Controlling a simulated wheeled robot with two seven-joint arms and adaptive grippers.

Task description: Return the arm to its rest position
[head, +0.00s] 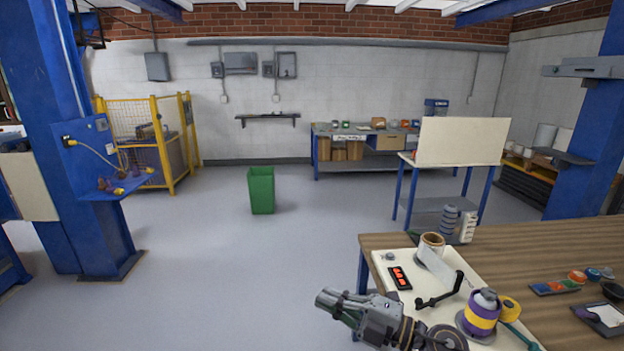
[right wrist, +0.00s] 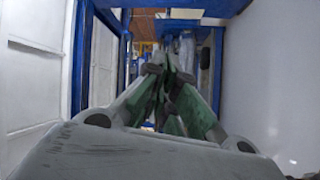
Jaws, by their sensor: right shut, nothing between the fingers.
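My right gripper (head: 335,302) is low in the middle of the head view, pointing left, beside the left edge of the work table. Its fingers are shut with nothing between them; the right wrist view shows the closed fingers (right wrist: 167,90) meeting at their tips. The forearm behind it covers part of the table's front left corner. My left gripper is not in view.
The wooden table (head: 540,245) carries a cream board (head: 440,312) with a film roll (head: 432,243), a black crank (head: 442,292) and a purple-and-yellow roller (head: 482,315). A green bin (head: 262,190) stands on the open floor. A blue column (head: 75,150) rises at left.

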